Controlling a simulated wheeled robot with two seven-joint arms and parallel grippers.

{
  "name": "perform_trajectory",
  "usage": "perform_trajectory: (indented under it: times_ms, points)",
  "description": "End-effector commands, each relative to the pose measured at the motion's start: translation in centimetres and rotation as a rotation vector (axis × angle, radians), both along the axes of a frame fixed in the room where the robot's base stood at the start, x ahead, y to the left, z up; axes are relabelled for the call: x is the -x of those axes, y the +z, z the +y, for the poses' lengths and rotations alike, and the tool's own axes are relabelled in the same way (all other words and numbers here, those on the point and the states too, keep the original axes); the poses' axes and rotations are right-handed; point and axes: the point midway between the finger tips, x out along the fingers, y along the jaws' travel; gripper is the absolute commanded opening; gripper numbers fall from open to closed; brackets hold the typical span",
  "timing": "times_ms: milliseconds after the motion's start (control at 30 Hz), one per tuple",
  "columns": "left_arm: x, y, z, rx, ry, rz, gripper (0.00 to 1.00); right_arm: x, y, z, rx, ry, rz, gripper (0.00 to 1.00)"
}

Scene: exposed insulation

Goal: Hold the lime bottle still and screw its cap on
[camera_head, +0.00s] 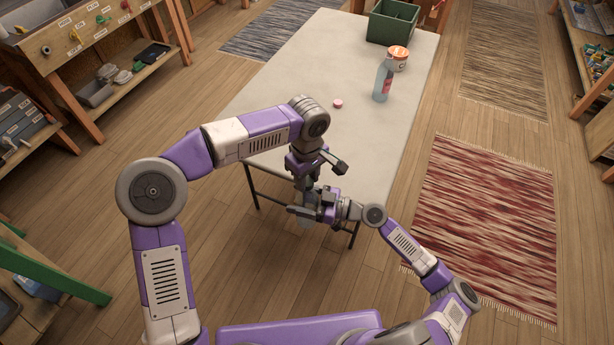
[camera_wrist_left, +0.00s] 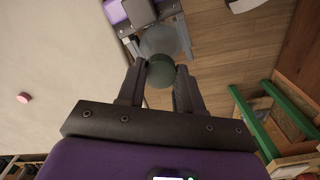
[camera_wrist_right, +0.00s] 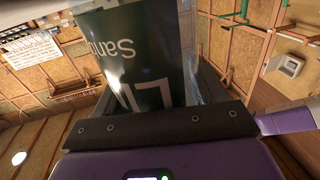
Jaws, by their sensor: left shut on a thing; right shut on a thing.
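My left gripper (camera_wrist_left: 160,85) is shut on a dark green cap (camera_wrist_left: 161,72), seen from above in the left wrist view. The lime bottle (camera_wrist_left: 158,40) shows as a clear round shape beyond the cap; whether cap and neck touch I cannot tell. My right gripper (camera_wrist_right: 150,95) is shut on the lime bottle, whose dark green label (camera_wrist_right: 140,55) with white lettering fills the right wrist view. In the head view, the left gripper (camera_head: 305,182) points down just above the right gripper (camera_head: 306,212), at the table's near end. The arms hide most of the bottle and the cap.
On the pale table (camera_head: 285,90) stand a clear bottle with a red label (camera_head: 383,82), an orange-lidded jar (camera_head: 397,58) and a green crate (camera_head: 392,22). A pink cap (camera_head: 338,103) lies on the tabletop. The table is clear between these and my grippers. Shelves (camera_head: 95,35) stand at left.

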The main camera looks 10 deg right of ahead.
Motion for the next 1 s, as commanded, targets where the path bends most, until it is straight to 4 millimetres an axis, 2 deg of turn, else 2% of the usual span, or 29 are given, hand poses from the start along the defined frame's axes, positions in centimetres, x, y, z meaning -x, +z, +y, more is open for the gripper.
perform_trajectory:
  times_ms: [167, 1000]
  points:
    - [-0.04, 0.06, 0.00, -0.001, -0.190, -0.003, 0.00, -0.02, 0.00, -0.02, 0.000, 0.000, 0.000, 0.00]
    - [-0.04, -0.07, 0.05, -0.004, -1.734, 0.002, 0.00, -0.01, -0.01, -0.03, 0.000, 0.000, 0.000, 0.00]
